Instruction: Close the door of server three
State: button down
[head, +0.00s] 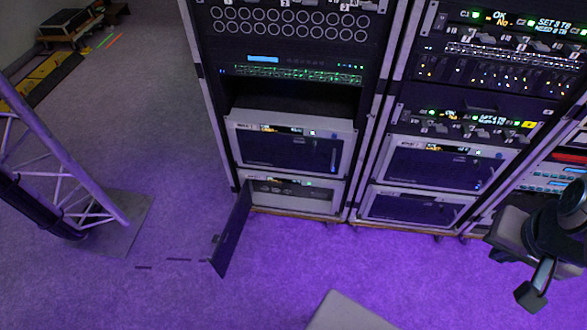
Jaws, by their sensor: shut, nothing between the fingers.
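The open server door (232,237) is a thin dark panel on the bottom unit of the left rack. It is hinged at that unit's left side and swings out over the floor toward me. The bottom unit (290,196) has a pale front, exposed behind the door. I cannot read a label that says which server it is. My gripper (532,294) is at the lower right, dark, shut and empty, far to the right of the door and touching nothing visible.
The unit above (290,148) has its door shut. A second rack (440,172) stands to the right with its lower doors shut. A truss leg (75,175) on a dark base plate (125,215) stands left of the open door. The purple carpet (400,270) before the racks is mostly clear.

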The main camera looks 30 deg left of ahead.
aim_at(223, 253)
jog(key=z, duration=2.15)
jog(key=k, duration=2.3)
jog(key=u, duration=2.5)
